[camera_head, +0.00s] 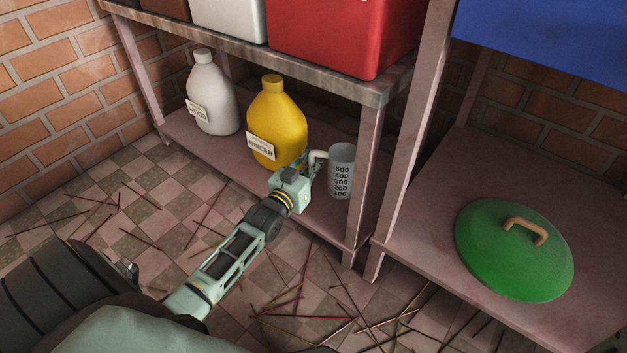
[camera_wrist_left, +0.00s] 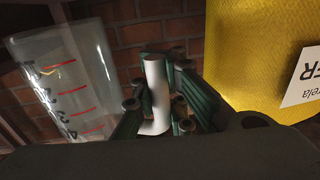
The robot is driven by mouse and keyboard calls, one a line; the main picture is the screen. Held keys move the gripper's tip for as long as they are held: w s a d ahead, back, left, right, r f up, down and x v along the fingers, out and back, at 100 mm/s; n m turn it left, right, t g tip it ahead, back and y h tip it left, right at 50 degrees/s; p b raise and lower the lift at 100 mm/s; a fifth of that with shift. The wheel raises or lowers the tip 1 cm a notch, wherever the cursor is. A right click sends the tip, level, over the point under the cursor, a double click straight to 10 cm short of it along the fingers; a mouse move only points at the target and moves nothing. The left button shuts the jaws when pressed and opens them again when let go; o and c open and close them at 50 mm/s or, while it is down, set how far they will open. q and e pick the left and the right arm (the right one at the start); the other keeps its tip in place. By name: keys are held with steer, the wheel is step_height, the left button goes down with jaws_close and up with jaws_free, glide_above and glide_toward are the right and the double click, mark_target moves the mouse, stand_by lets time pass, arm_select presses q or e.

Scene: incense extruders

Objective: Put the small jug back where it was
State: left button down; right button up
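The small jug (camera_head: 341,169) is a clear measuring jug with marks from 100 to 500 and a white handle. In the head view it is upright at the right end of the lower shelf (camera_head: 330,218); I cannot tell whether its base touches the shelf. My left gripper (camera_head: 312,165) reaches in from the left at the handle. In the left wrist view, the jug (camera_wrist_left: 62,80) is at the left, and the fingers of my left gripper (camera_wrist_left: 158,100) close around its white handle (camera_wrist_left: 155,92). My right gripper is not in view.
A yellow binder bottle (camera_head: 277,115) stands close beside my left gripper, and a white bottle (camera_head: 212,98) stands farther left. The upper shelf (camera_head: 345,88) with a red container (camera_head: 340,35) is overhead. A shelf post (camera_head: 415,120) stands right of the jug. A green lid (camera_head: 500,265) lies farther right.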

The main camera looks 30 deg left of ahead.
arm_select(q)
steer(key=shift+s+a+f, duration=0.2)
steer(key=shift+a+f, duration=0.1)
step_height(320, 180, down, 4)
steer(key=b, duration=0.4)
steer(key=shift+r, duration=0.15)
steer(key=c, duration=1.8)
jaws_free()
